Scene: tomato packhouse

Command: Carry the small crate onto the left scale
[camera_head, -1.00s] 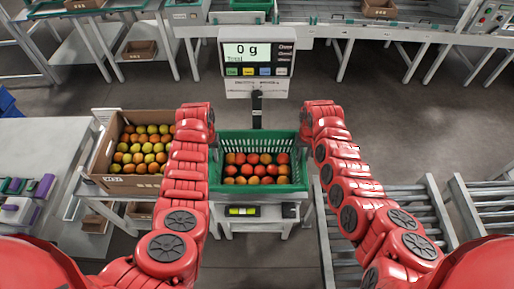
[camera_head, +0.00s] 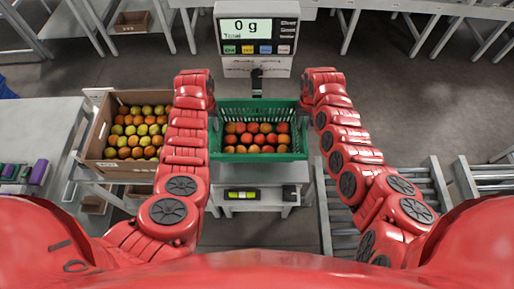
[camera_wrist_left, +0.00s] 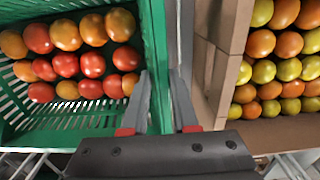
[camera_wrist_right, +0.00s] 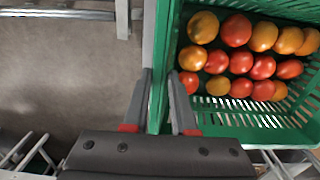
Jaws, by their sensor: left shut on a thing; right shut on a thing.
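The small crate is a green slatted crate (camera_head: 258,158) with red and orange tomatoes inside. It looks roughly level in front of the scale display (camera_head: 258,28), which reads 0 g. A grey surface (camera_head: 262,172) shows below the crate's near side; I cannot tell whether the crate touches it. My left gripper (camera_head: 208,112) is shut on the crate's left wall, and the left wrist view shows its fingers (camera_wrist_left: 160,105) on either side of the rim. My right gripper (camera_head: 305,112) is shut on the right wall, with its fingers (camera_wrist_right: 160,105) around the rim.
A cardboard box (camera_head: 122,172) of mixed tomatoes stands close to the left of my left arm. A roller conveyor (camera_head: 428,190) lies to the right. A grey table (camera_head: 40,120) is at far left. Open floor (camera_head: 410,95) shows at the back right.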

